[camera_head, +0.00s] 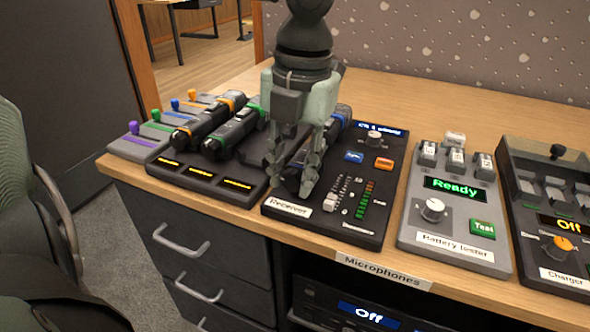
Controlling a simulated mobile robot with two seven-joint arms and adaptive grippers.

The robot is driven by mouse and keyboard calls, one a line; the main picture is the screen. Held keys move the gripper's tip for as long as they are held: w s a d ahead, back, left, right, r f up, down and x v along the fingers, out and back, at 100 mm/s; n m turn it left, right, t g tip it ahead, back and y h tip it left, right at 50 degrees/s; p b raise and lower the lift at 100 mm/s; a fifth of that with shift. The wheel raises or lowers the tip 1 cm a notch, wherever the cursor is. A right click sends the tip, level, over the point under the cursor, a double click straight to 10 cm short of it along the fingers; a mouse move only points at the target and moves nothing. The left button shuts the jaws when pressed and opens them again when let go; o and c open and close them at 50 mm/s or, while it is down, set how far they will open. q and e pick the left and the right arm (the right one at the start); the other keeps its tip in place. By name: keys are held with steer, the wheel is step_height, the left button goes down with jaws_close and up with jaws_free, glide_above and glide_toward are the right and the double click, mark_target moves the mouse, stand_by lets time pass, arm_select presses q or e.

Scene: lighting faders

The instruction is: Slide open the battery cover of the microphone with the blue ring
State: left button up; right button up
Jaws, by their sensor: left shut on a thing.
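The microphone with the blue ring (343,114) lies slanting along the left side of the receiver (372,237), behind my left gripper. Its blue-ringed end shows at the upper right of the gripper; much of its dark body is hidden. My left gripper (297,190) points down over the microphone's near part, with its fingers close together on either side of the dark body. It is shut on the microphone. The battery cover is hidden by the fingers, and I cannot tell its position. My right gripper is out of view.
Microphones with an orange ring (210,119) and a green ring (235,132) lie in the dark rack (238,194) on the left. Colored faders (157,116) stand beyond it. A battery tester (450,240) reading "Ready" and a charger (565,265) reading "Off" stand to the right.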

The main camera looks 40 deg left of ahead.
arm_select(q)
steer(key=shift+s+d, duration=0.15)
steer(key=shift+s, duration=0.45)
steer(key=o, duration=1.2)
steer(key=shift+r, duration=0.15)
step_height(320, 180, up, 12)
steer(key=d, duration=0.1)
